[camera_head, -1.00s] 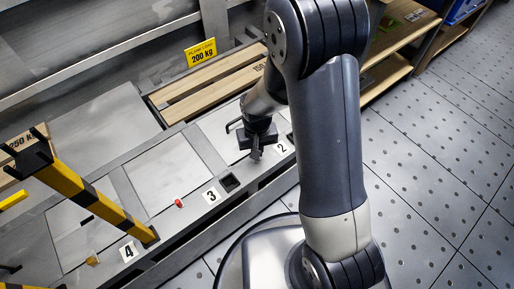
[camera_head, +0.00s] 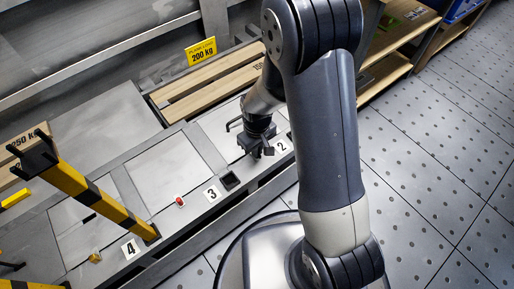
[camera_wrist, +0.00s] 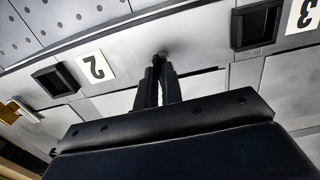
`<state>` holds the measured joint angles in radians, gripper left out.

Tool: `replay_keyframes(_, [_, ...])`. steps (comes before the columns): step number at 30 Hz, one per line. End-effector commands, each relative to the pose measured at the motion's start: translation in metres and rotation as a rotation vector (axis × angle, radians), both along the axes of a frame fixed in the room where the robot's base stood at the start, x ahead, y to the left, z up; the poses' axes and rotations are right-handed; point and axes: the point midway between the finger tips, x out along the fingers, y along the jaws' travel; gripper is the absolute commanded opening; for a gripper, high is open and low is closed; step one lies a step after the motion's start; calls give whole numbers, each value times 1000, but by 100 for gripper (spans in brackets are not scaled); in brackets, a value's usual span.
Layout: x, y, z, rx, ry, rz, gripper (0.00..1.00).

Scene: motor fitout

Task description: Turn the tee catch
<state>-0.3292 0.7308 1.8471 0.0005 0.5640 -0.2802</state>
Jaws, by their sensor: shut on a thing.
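My gripper (camera_head: 257,149) is low over the steel ledge beside the number 2 label (camera_head: 281,147). In the wrist view its two dark fingers (camera_wrist: 158,82) are close together, shut on a small dark piece, which I take to be the tee catch (camera_wrist: 161,56). Only a dark end of the catch shows past the fingertips. The fingers hide the rest, so I cannot tell which way its bar points. In the head view the gripper hides the catch. The number 2 label also shows in the wrist view (camera_wrist: 93,67), left of the fingers.
Black square recesses (camera_head: 230,181) line the ledge. A red knob (camera_head: 180,202), a yellow knob (camera_head: 95,257) and a yellow-black barrier post (camera_head: 90,195) are further left. Open perforated floor (camera_head: 430,190) lies right.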

Motion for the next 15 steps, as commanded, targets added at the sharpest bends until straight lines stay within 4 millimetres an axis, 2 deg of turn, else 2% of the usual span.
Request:
replay_keyframes(7, [0, 0, 0, 0, -1, 3, 0])
replay_keyframes(8, [0, 0, 0, 0, -1, 3, 10])
replay_keyframes(15, [0, 0, 0, 0, -1, 1, 29])
